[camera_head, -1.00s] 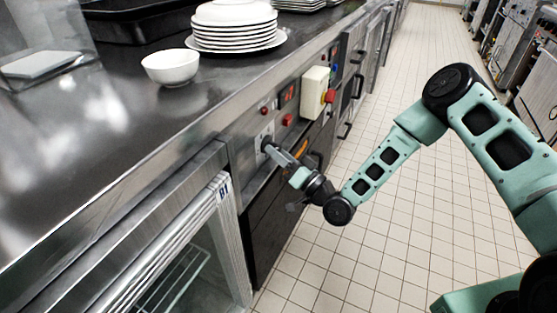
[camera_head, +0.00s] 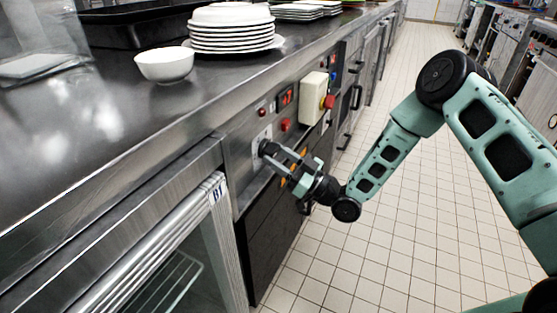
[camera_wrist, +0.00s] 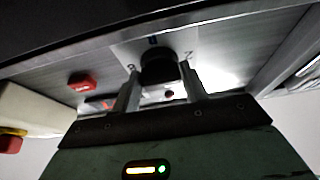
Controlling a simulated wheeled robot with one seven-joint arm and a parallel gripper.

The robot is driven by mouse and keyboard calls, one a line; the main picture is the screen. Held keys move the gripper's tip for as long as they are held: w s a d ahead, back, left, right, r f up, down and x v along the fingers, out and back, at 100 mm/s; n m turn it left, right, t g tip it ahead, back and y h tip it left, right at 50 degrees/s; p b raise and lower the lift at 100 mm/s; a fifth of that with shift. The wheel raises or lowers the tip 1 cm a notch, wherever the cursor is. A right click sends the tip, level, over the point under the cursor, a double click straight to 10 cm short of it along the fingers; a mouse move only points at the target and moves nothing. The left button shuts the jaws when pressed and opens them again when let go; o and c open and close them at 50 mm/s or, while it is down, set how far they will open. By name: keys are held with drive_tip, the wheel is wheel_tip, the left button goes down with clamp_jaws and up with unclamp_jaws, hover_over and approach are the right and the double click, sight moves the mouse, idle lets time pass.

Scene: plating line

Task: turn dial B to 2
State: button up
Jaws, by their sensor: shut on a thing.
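Dial B is a black round knob (camera_wrist: 158,66) on a pale plate in the steel front panel. In the wrist view it sits between the tips of my gripper (camera_wrist: 160,80), one finger on each side. Small marks stand around it, a blue one above and dark ones at both sides; the right one resembles a 2. The dial's pointer cannot be made out. In the head view my gripper (camera_head: 271,152) reaches the panel from the right and its fingers are shut on the dial, which they mostly hide.
Red buttons (camera_head: 285,125) and a pale box (camera_head: 314,98) with a red knob (camera_head: 329,102) stick out farther along the panel. A white bowl (camera_head: 164,65) and stacked plates (camera_head: 232,30) stand on the counter. The tiled aisle is clear.

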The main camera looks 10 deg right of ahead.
drive_tip(key=shift+f, duration=0.1)
idle(0.3)
drive_tip(key=o, duration=1)
drive_tip(key=v, duration=1.7)
drive_tip(key=shift+s+d+p, duration=0.1)
drive_tip(key=shift+d+p, duration=0.15)
drive_tip(key=shift+p, duration=0.15)
